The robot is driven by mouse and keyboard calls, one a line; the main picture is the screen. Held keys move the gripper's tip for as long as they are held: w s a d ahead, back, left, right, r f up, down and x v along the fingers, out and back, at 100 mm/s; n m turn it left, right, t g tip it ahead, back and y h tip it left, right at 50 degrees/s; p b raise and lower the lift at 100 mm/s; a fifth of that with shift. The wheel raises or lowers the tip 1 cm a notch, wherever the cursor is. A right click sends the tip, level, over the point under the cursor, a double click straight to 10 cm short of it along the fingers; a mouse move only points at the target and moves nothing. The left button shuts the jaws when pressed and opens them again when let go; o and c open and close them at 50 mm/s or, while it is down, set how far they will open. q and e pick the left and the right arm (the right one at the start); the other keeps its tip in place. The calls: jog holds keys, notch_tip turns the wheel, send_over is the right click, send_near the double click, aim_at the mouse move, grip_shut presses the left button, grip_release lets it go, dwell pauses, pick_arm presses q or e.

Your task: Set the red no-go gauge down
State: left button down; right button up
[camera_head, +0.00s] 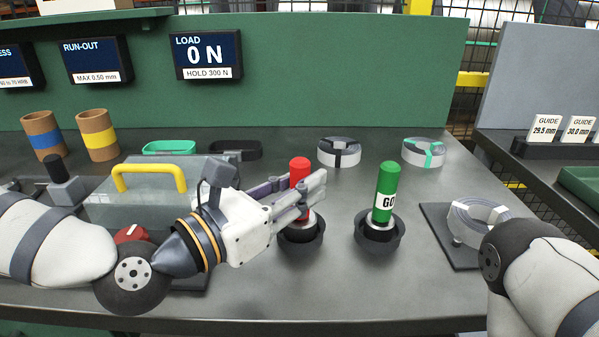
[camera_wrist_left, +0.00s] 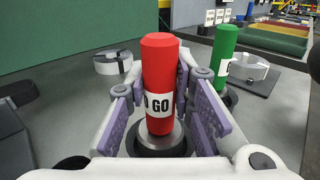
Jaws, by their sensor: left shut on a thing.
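The red no-go gauge (camera_head: 299,170) stands upright at its black round holder (camera_head: 301,240), in the middle of the bench. My left gripper (camera_head: 306,193) reaches in from the left and is shut on the red gauge. In the left wrist view the red gauge (camera_wrist_left: 159,75) is between the two purple-padded fingers (camera_wrist_left: 160,108), its white label partly reading "GO". Its metal lower part is above or in the black holder; I cannot tell whether it is fully seated. My right gripper is not in view; only part of my right arm shows at the right.
The green go gauge (camera_head: 388,185) stands in its own black holder (camera_head: 379,238) just right of the red one. A grey strip coil (camera_head: 478,220) lies on a dark plate further right. A case with a yellow handle (camera_head: 150,177) is left. Two wrapped coils (camera_head: 339,151) (camera_head: 423,152) lie behind.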

pick_arm(q)
jog(key=shift+f, duration=0.2)
dwell(0.5)
jog(key=c, duration=1.3)
grip_release()
notch_tip(320, 180, up, 10)
